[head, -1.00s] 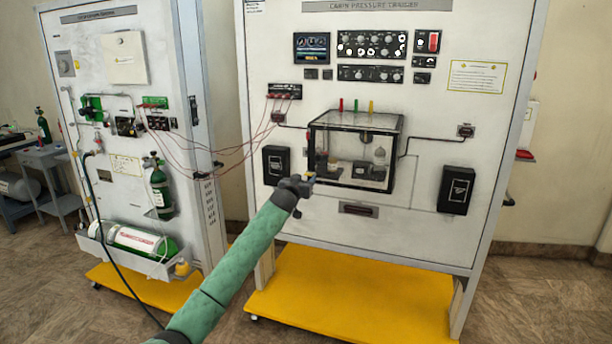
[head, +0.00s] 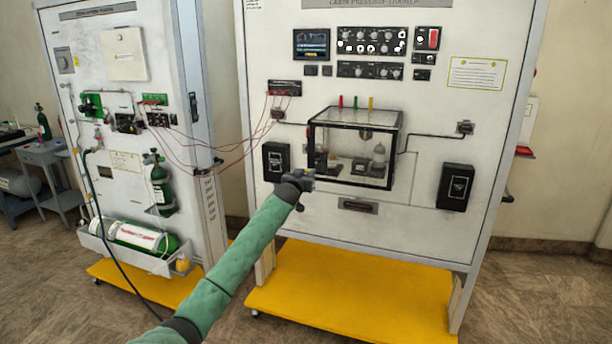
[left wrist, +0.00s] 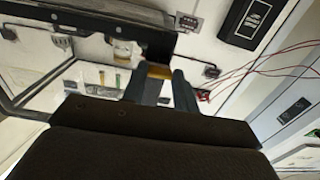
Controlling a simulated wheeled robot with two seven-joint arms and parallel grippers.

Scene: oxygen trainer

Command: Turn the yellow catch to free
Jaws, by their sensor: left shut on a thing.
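The yellow catch (left wrist: 160,71) shows in the left wrist view as a small yellow-orange piece between my fingertips, at the dark frame edge of the clear case. My left gripper (left wrist: 163,86) is shut on it. In the head view my left gripper (head: 310,178) is at the lower left front corner of the clear case (head: 352,184). The catch is mostly hidden there by the gripper, and its exact angle cannot be told. My right gripper is not in view.
The case is mounted on a white trainer panel (head: 415,215) between black boxes, left (head: 276,162) and right (head: 455,187). Thin red cables (head: 240,148) run to the left panel (head: 85,50). A yellow base (head: 350,300) juts out below.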

